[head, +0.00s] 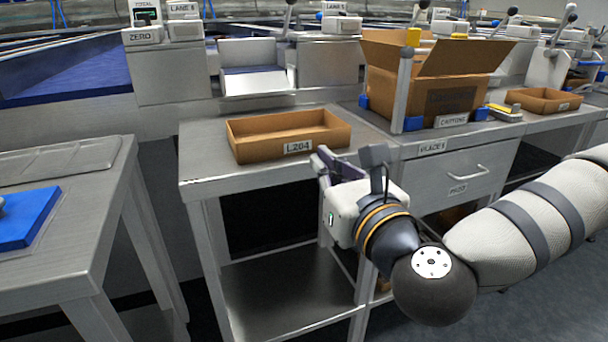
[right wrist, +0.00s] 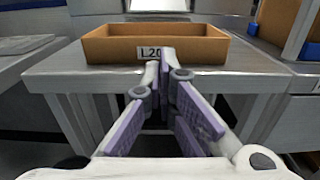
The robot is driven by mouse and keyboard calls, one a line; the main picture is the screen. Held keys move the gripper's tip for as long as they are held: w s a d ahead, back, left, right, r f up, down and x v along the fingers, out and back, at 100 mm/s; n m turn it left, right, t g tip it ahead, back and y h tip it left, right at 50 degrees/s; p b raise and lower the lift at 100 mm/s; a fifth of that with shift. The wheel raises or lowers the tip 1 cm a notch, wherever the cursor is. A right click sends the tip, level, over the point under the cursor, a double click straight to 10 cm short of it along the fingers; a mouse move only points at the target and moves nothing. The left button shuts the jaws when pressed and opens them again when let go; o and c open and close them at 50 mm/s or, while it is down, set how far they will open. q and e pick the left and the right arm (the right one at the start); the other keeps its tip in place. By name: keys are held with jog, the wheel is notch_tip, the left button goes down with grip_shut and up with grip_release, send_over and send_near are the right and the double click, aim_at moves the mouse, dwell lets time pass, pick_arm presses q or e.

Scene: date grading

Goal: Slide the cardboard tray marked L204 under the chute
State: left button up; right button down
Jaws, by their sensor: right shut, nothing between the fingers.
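The cardboard tray marked L204 (head: 240,150) lies on the near part of a metal table, empty, with its label facing me. It also shows in the right wrist view (right wrist: 215,50). A metal chute (head: 255,82) opens behind the tray, at the back of the table. My right gripper (head: 318,155) is shut and empty, just in front of the tray's label side, near its right end in the head view. In the right wrist view the fingertips overlap the label; I cannot tell whether they touch the tray. My left gripper is not in view.
A large open carton (head: 425,85) stands on the table to the right, between posts with blue feet. A smaller cardboard tray (head: 545,101) lies farther right. A side table (head: 60,265) with a blue pad (head: 30,215) is at the left. Bare tabletop (head: 205,145) lies left of the tray.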

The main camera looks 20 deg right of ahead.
aim_at(301, 142)
jog(key=w, duration=0.5)
jog(key=shift+a+r+p, duration=0.15)
jog(key=shift+r+p, duration=0.05)
jog(key=shift+p, duration=0.15)
jog(key=shift+w, duration=0.45)
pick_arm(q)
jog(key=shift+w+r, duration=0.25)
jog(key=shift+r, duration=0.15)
pick_arm(e)
jog(key=shift+f, duration=0.1)
jog(key=shift+w, duration=0.1)
jog(key=w, duration=0.3)
jog(key=w+b, duration=0.1)
jog(key=w, duration=0.2)
jog(key=shift+w+a+f, duration=0.15)
jog(key=shift+w, duration=0.35)
jog(key=shift+s+r, duration=0.2)
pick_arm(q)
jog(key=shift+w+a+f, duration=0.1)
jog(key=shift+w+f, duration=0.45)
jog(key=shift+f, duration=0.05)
